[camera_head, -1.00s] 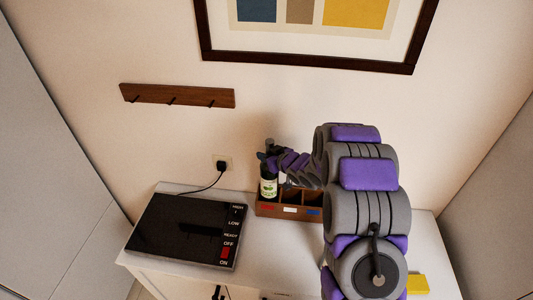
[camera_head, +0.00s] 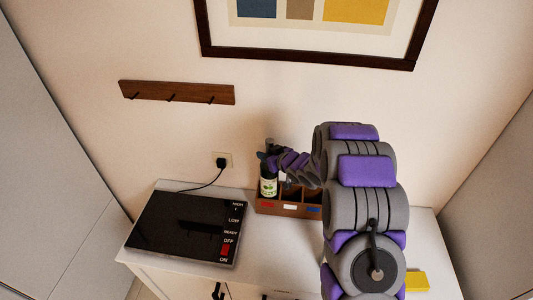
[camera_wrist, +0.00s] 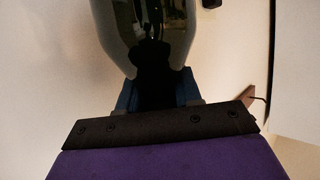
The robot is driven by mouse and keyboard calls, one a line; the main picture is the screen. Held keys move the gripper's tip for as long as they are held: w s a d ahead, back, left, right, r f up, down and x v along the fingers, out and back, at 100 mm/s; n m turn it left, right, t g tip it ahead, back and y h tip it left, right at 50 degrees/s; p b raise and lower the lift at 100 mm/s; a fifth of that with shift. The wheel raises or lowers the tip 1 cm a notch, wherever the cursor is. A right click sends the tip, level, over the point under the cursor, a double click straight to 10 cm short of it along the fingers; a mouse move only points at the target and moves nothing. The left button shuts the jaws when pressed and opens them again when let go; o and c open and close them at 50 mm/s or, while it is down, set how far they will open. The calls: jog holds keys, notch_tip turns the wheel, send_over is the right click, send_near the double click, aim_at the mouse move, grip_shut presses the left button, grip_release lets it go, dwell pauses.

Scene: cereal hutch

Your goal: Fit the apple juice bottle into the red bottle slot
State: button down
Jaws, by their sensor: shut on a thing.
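The apple juice bottle (camera_head: 268,186) is dark with a pale green-printed label and stands upright at the left end of the wooden bottle rack (camera_head: 290,210). Its lower end is at the compartment with the red mark (camera_head: 267,205); whether it rests on the floor of that slot is hidden by the front wall. My gripper (camera_head: 269,162) is shut on the bottle's upper part from the right. In the wrist view the dark glass bottle (camera_wrist: 146,30) fills the top centre, between the fingers of my gripper (camera_wrist: 158,92).
The rack's middle and right compartments carry white and blue marks and look empty. A black hotplate (camera_head: 185,228) with a red switch lies left of the rack. A plugged cord (camera_head: 208,185) runs behind it. A yellow block (camera_head: 416,281) lies at the right. A hook rail (camera_head: 177,93) hangs above.

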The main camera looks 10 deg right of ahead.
notch_tip(320, 180, down, 7)
jog(key=b, duration=0.2)
jog(key=shift+f+b, duration=0.2)
jog(key=shift+b, duration=0.1)
dwell(2.5)
jog(key=c, duration=0.7)
grip_release()
jog(key=p+v, duration=0.1)
jog(key=v, duration=1.6)
jog(key=shift+s+d, duration=0.1)
jog(key=shift+d, duration=0.1)
jog(key=shift+d+f, duration=0.1)
